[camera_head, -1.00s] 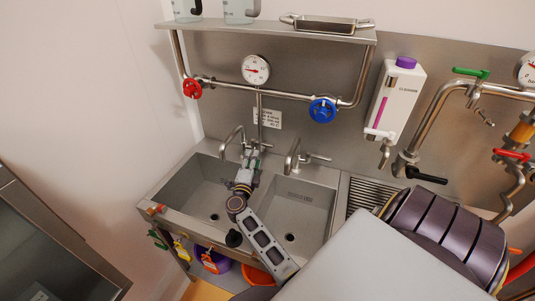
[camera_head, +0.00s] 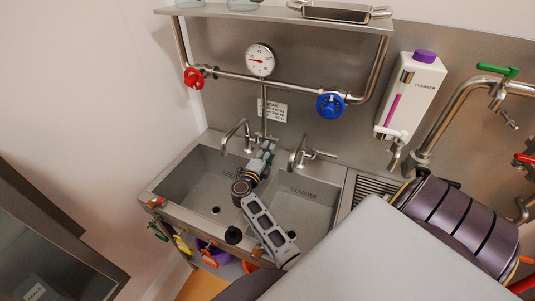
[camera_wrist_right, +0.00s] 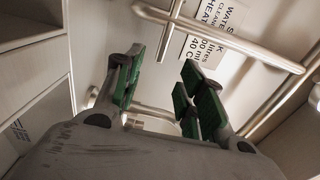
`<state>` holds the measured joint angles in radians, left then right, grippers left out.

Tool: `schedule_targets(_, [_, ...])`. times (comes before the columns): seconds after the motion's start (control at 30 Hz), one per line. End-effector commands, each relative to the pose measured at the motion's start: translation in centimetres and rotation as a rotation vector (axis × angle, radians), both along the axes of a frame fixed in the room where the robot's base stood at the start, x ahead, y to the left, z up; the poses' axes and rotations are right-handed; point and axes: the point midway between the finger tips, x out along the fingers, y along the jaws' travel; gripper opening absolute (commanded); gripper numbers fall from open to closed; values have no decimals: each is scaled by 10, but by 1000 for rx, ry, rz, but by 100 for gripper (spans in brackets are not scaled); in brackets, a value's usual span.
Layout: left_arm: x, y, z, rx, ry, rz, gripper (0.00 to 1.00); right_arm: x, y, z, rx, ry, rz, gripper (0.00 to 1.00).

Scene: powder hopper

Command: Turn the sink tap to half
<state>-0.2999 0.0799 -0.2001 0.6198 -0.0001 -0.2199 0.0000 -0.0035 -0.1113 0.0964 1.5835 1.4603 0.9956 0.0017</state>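A steel double sink (camera_head: 178,220) stands against the wall with two taps at its back edge. The left tap (camera_head: 228,135) has a curved spout, with a small handle (camera_head: 266,138) to its right. The right tap (camera_head: 296,152) has a side lever (camera_head: 322,155). My right gripper (camera_head: 267,150) is over the sink between the two taps, close to the left tap's handle. In the right wrist view, my right gripper (camera_wrist_right: 163,92) has its green-padded fingers apart. Steel tap tubing (camera_wrist_right: 152,110) shows beyond the gap, apparently not gripped. My left gripper is out of view.
A pipe with a red valve wheel (camera_head: 194,77), a gauge (camera_head: 260,61) and a blue valve wheel (camera_head: 330,105) runs above the sink under a shelf (camera_head: 270,13). A cleaner dispenser (camera_head: 411,95) hangs at right. Buckets sit under the sink.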

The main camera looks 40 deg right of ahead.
Motion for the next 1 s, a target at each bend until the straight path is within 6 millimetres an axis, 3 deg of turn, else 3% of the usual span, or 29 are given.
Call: schedule_targets(1.0, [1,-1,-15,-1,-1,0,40,37,-72,0,0,0,-1,39])
